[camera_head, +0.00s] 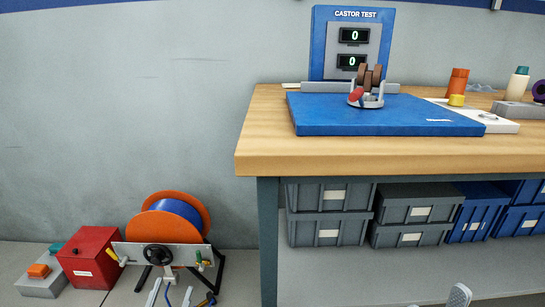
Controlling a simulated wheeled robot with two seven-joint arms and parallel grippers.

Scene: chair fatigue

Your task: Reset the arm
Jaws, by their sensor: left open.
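My left gripper (437,303) shows only as light grey fingertips at the bottom edge, right of centre, below and in front of the workbench (247,153). The fingertips are apart, with nothing seen between them; the rest of the gripper and its arm are out of view. My right gripper is not in view. On the bench a castor (368,88) with brown wheels and a red part stands at the blue board (390,127). Behind it is a blue CASTOR TEST panel (352,45) with two displays reading 0.
Grey bins (328,212) and blue bins (475,212) sit under the bench. An orange-and-blue reel (172,215), a red box (91,257) and a grey box with an orange button (40,284) stand on the left floor. An orange bottle (458,80) stands at the bench's back right.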

